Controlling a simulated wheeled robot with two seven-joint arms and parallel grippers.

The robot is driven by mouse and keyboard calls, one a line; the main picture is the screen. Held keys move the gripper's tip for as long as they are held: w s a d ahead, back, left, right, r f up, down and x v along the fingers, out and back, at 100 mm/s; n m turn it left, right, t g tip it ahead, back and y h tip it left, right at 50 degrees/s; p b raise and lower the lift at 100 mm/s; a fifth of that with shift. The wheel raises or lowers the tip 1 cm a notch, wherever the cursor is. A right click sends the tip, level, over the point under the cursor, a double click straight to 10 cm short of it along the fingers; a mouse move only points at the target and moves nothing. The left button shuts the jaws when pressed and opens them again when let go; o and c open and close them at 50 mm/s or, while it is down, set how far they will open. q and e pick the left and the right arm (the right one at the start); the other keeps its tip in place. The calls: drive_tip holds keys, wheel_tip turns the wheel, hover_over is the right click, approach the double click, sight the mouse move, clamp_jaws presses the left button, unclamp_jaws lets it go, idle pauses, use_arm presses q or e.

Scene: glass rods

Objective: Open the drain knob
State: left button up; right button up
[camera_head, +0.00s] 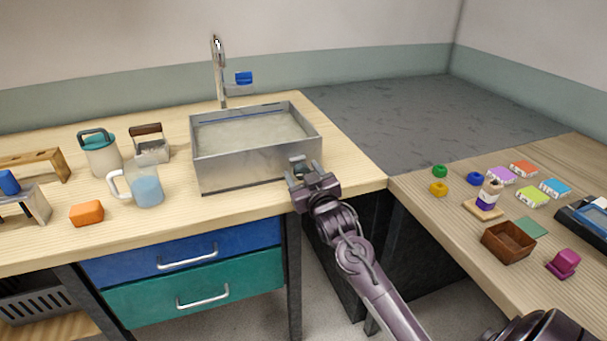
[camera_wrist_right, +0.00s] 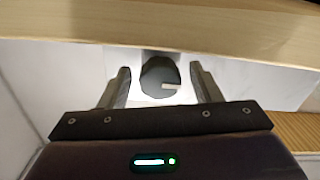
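The drain knob (camera_wrist_right: 157,78) is a dark round knob with a pale mark on its face, seen in the right wrist view. My right gripper (camera_head: 302,168) is at the front right corner of the metal sink (camera_head: 245,165) in the head view. In the right wrist view its two fingers (camera_wrist_right: 160,70) are apart, one on each side of the knob, with visible gaps. The knob's mark lies roughly level, pointing right. In the head view the gripper mostly hides the knob. The sink holds cloudy water. My left gripper is not in view.
A faucet (camera_head: 219,70) stands behind the sink. A mug (camera_head: 146,187), an orange block (camera_head: 87,213) and a teal-lidded jar (camera_head: 102,155) stand left on the counter. The right table holds a brown box (camera_head: 508,243) and several small items. The counter right of the sink is clear.

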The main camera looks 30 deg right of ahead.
drive_tip(key=c, duration=1)
drive_tip(key=shift+o, duration=0.3)
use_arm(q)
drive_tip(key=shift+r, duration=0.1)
use_arm(e)
drive_tip(key=shift+r+n, duration=0.1)
drive_tip(key=shift+n, duration=0.2)
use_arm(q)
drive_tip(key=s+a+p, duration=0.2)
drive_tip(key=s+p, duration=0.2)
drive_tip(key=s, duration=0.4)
use_arm(e)
drive_tip(key=n, duration=0.5)
drive_tip(key=shift+r, duration=0.1)
drive_tip(key=shift+n, duration=0.7)
drive_tip(key=n+p, duration=0.3)
drive_tip(key=n, duration=0.3)
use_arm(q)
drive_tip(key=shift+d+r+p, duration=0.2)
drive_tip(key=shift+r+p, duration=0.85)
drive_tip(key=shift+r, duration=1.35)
use_arm(e)
drive_tip(key=shift+n, duration=2.4)
